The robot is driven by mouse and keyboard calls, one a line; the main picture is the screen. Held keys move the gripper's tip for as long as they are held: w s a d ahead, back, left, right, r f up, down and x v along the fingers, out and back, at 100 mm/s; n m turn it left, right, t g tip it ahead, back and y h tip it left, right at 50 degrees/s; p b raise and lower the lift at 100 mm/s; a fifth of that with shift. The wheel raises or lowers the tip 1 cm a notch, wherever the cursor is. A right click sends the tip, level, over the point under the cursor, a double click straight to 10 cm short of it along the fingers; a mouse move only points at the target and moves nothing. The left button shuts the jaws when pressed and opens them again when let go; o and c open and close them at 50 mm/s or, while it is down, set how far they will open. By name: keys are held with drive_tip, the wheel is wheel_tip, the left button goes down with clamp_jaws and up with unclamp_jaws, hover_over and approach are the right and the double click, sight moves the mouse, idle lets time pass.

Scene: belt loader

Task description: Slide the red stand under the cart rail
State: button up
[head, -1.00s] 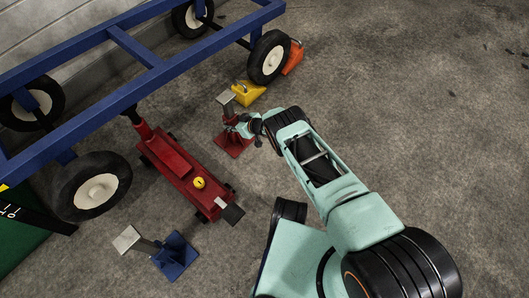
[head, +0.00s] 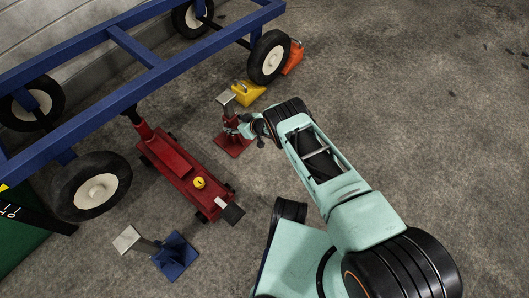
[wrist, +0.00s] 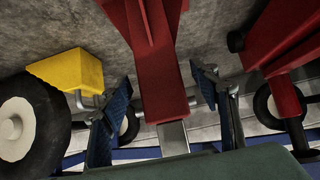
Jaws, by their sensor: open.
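The red stand (head: 236,147) is upright on the floor, its grey top plate (head: 226,97) outside the near blue cart rail (head: 165,77), to the right of the red jack. My gripper (head: 238,127) is at the stand's post. In the wrist view, the open fingers (wrist: 165,108) are on either side of the red post (wrist: 162,80), with gaps visible between fingers and post. The blue rail also shows low in the wrist view (wrist: 145,154).
A red floor jack (head: 180,170) reaches under the rail. A blue stand (head: 175,256) is at the lower left. Yellow (head: 249,93) and orange (head: 293,58) chocks sit by the cart wheel (head: 268,57). Floor to the right is clear.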

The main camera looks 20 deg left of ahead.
drive_tip(key=v, duration=1)
drive_tip(key=shift+r, duration=0.3)
